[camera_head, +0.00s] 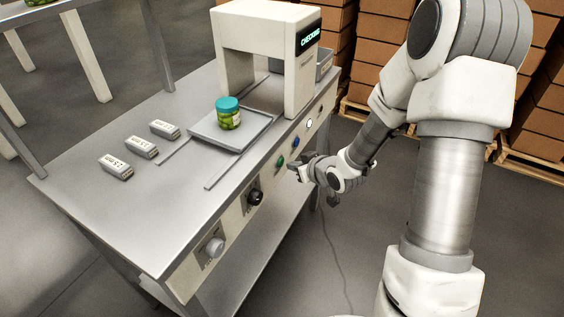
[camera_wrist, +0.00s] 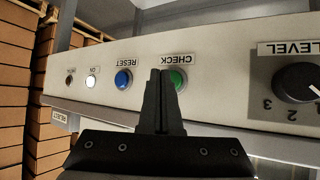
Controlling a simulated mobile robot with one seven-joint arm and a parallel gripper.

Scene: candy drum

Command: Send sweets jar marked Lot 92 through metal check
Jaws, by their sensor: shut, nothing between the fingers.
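A jar of green sweets (camera_head: 228,115) with a teal lid stands upright on a metal tray (camera_head: 213,131) in front of the white detector arch (camera_head: 301,75). I cannot read a lot number on it. The arch's screen (camera_head: 309,39) reads "CHECKING". My gripper (camera_head: 293,168) is at the front panel of the bench; it also shows in the wrist view (camera_wrist: 160,75). Its fingers are shut and empty, with the tips beside the green CHECK button (camera_wrist: 178,79). I cannot tell whether they touch it. The blue RESET button (camera_wrist: 123,78) is on the other side of the fingers.
Several small labelled blocks (camera_head: 142,147) lie on the bench top (camera_head: 100,203). The panel carries a black knob (camera_head: 255,197) marked LEVEL in the wrist view, a silver knob (camera_head: 213,247) and a lit white ON light (camera_wrist: 92,82). Stacked cartons (camera_head: 380,45) stand behind.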

